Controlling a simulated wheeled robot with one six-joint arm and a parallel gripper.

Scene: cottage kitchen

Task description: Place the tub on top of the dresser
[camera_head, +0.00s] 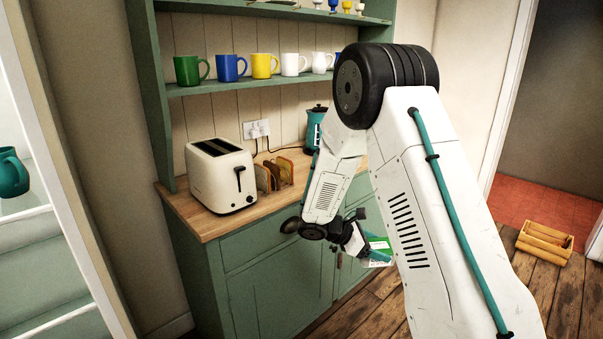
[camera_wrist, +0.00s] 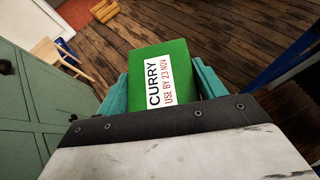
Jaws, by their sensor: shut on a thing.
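The tub shows in the wrist view as a green lid (camera_wrist: 172,62) with a white label reading "CURRY, USE BY 23 NOV". My gripper (camera_wrist: 163,90) is shut on it, with a teal finger on each side. In the head view, my gripper (camera_head: 362,241) and a small part of the tub (camera_head: 381,262) show in front of the dresser's cupboards, below the worktop level. My arm hides some of both. The green dresser (camera_head: 255,271) has a wooden top (camera_head: 213,222) that bears a cream toaster (camera_head: 221,176) at its left end.
A rack with toast (camera_head: 274,175) and a teal kettle (camera_head: 316,128) stand on the dresser top. Coloured mugs (camera_head: 230,68) line the shelf above. A wooden crate (camera_head: 544,243) sits on the floor at right. A narrow bare strip of dresser top lies before the toast rack.

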